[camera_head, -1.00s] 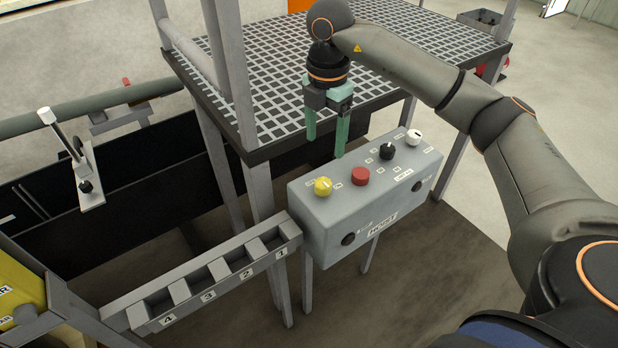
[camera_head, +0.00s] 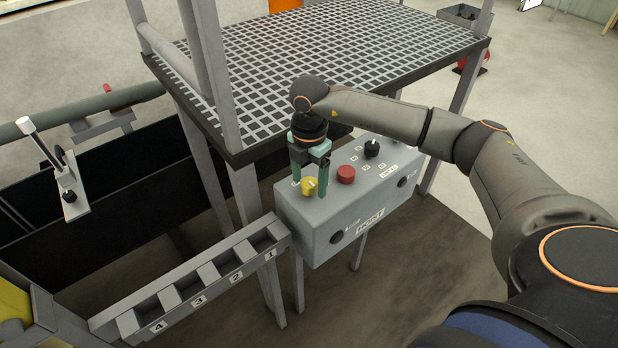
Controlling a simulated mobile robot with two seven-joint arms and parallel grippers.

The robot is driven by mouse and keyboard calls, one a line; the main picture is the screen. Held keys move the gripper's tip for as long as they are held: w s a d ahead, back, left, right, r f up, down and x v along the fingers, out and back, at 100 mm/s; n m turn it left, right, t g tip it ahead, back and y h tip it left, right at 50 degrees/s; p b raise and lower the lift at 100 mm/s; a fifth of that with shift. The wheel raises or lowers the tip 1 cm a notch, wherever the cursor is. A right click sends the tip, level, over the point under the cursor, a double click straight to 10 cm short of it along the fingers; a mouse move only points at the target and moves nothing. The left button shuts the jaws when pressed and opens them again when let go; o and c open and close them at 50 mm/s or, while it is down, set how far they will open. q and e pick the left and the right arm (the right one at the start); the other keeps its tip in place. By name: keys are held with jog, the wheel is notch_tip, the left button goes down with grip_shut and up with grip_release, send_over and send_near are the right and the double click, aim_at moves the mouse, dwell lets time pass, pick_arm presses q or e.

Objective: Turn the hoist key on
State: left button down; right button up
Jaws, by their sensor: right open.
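The grey hoist box (camera_head: 325,228), with a HOIST label on its front, stands on legs beside the grated platform. On its top are a yellow knob (camera_head: 308,187) with a pale mark at the left end, a red button (camera_head: 346,175) and a black knob (camera_head: 372,148). The small labels by them are too small to read. My right gripper (camera_head: 309,183) points down, open, with one green finger on either side of the yellow knob. I cannot tell whether the fingers touch it. My left gripper is not in view.
The grated platform (camera_head: 330,45) with its posts stands behind the box. A numbered slotted rack (camera_head: 205,272) runs left from the box. A white-handled lever (camera_head: 45,145) stands at the far left. My right arm covers the box's far right top corner.

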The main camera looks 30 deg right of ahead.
jog(key=shift+c, duration=0.3)
grip_shut()
